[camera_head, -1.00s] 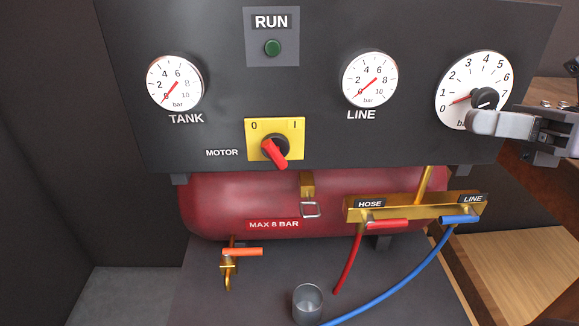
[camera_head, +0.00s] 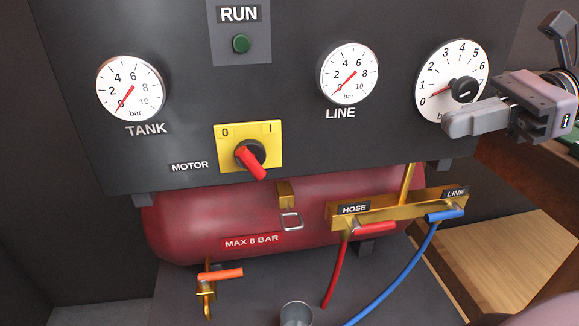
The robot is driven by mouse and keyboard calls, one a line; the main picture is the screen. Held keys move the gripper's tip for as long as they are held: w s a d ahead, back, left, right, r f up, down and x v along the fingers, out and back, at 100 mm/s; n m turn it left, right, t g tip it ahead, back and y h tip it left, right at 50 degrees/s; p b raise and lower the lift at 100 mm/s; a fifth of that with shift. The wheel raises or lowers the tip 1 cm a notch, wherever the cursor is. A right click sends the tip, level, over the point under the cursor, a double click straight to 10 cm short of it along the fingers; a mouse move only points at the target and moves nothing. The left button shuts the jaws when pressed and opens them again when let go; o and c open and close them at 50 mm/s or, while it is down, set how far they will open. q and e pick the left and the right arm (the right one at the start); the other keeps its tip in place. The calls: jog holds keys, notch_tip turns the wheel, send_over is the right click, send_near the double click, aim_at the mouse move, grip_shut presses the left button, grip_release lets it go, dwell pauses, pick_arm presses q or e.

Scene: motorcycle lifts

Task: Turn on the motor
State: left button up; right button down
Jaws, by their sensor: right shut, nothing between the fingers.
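The motor switch has a yellow plate (camera_head: 233,160) marked 0 and I, left of the middle of the dark panel. Its red handle (camera_head: 252,163) slants from upper left to lower right, its upper end toward the 0. The green RUN lamp (camera_head: 241,44) above it looks dark. My right gripper (camera_head: 449,124) is shut and empty, in front of the lower part of the large gauge at the right. It is well to the right of the switch and apart from it. My left gripper is not in view.
The TANK gauge (camera_head: 131,87) and LINE gauge (camera_head: 349,73) have needles near 0. Below the panel are a red tank (camera_head: 180,220), an orange-handled tap (camera_head: 219,274), a red HOSE lever (camera_head: 375,228), a blue LINE lever (camera_head: 444,214) and a metal cup (camera_head: 296,313). The panel front between gripper and switch is clear.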

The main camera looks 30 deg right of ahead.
jog(key=p, duration=0.3)
send_near(250, 159)
notch_tip(250, 159, down, 4)
jog(key=w+a, duration=0.2)
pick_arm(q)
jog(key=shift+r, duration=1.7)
pick_arm(e)
jog(key=shift+f+x, duration=0.25)
jog(key=shift+x, duration=0.8)
